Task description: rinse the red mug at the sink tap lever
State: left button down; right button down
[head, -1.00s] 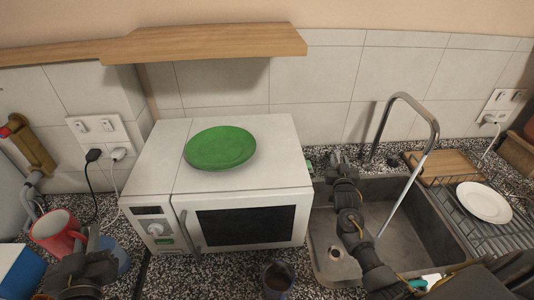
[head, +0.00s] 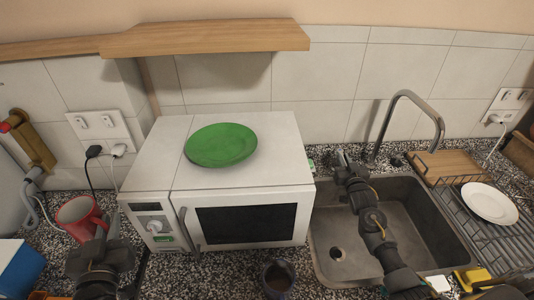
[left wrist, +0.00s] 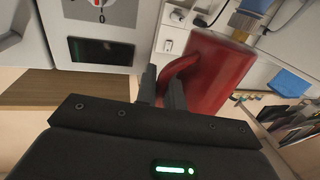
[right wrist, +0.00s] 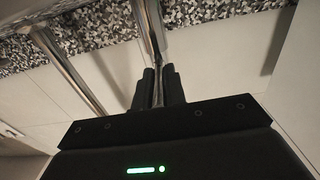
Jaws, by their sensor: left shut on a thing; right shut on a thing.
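The red mug (head: 80,217) is at the left in the head view, held up by its handle in my left gripper (head: 98,232). The left wrist view shows the fingers (left wrist: 162,88) closed on the handle of the mug (left wrist: 215,72). My right gripper (head: 342,160) is at the back left corner of the sink (head: 405,222). In the right wrist view its fingers (right wrist: 158,82) are closed on a thin metal lever (right wrist: 150,30). The chrome tap (head: 400,98) arches over the sink, with no water stream visible. The mug is well away from the sink.
A white microwave (head: 150,172) with a green plate (head: 221,146) on top stands between mug and sink. A dark mug (head: 278,278) stands at the front. A dish rack (head: 500,245) with a white plate (head: 489,203) is right of the sink. A wooden shelf (head: 205,40) hangs above.

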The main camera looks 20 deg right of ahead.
jog(key=shift+y, duration=0.3)
jog(key=c, duration=1.4)
grip_release()
jog(key=shift+c, duration=0.2)
jog(key=shift+d, duration=0.1)
jog(key=shift+s+r+p, duration=0.1)
jog(key=shift+s+p, duration=0.2)
jog(key=shift+p, duration=0.05)
jog(key=p+v, duration=0.6)
jog(key=v, duration=0.5)
jog(key=shift+s, duration=0.25)
